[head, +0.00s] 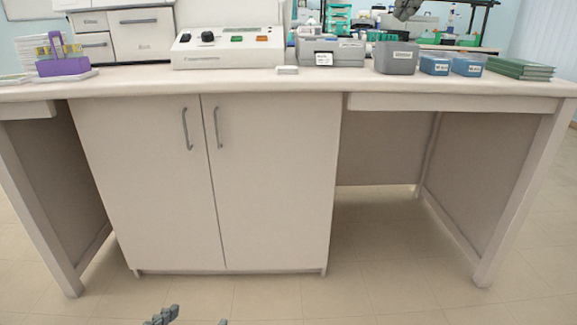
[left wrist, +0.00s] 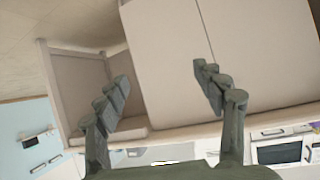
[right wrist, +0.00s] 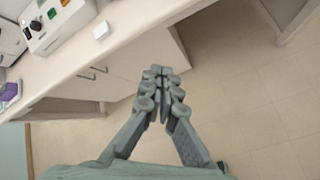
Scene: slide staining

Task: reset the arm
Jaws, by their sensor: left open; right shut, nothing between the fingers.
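My left gripper (head: 191,319) shows only as two fingertips at the bottom edge of the head view, low in front of the cabinet. In the left wrist view its fingers (left wrist: 165,80) stand wide apart and empty, with the pale cabinet doors (left wrist: 175,60) behind them.
A long bench (head: 130,82) crosses the head view. The floor (head: 400,290) in front is clear.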

